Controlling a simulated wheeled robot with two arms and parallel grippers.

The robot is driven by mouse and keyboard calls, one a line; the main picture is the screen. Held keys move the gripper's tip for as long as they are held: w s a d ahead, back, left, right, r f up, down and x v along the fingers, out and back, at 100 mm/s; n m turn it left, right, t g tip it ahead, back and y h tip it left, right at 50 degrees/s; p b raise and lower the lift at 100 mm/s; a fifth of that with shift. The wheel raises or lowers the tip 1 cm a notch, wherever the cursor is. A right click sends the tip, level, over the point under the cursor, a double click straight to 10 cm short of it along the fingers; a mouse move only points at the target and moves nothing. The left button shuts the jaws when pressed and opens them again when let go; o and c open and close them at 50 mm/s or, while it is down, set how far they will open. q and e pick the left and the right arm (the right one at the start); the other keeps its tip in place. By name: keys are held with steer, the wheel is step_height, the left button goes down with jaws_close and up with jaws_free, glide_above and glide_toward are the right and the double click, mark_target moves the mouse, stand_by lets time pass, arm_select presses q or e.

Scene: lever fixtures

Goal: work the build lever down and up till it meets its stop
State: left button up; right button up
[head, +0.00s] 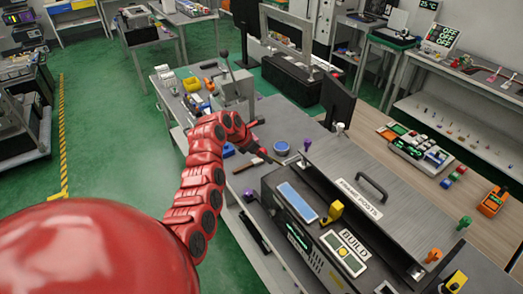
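A dark machine (290,225) carries a plate marked BUILD (345,250) with a round yellow button. No lever clearly stands at this plate. A thin upright rod with a dark knob (224,54) stands by a grey box farther back; I cannot tell whether it is the build lever. My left gripper (267,143), dark at the end of the red arm, is over the bench behind the machine. It is apart from the BUILD plate and the rod. Its small, dark fingers do not show clearly whether they are open or shut. My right gripper is out of view.
A lid marked FRAME POSTS (358,198) has a black handle and coloured knobs around it. A blue disc (281,148) lies on the bench near my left gripper. A yellow bin (192,85) and small parts are farther back. Green floor is clear at left.

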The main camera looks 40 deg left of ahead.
arm_select(q)
steer(key=shift+s+a+r+p, duration=0.1)
steer(key=shift+s+r+p, duration=0.05)
steer(key=shift+r+p, duration=0.4)
steer(key=p+v, duration=0.3)
steer(key=v, duration=0.1)
steer(key=shift+s+a+r+p, duration=0.1)
steer(key=shift+s+r+p, duration=0.15)
steer(key=shift+s+p, duration=0.1)
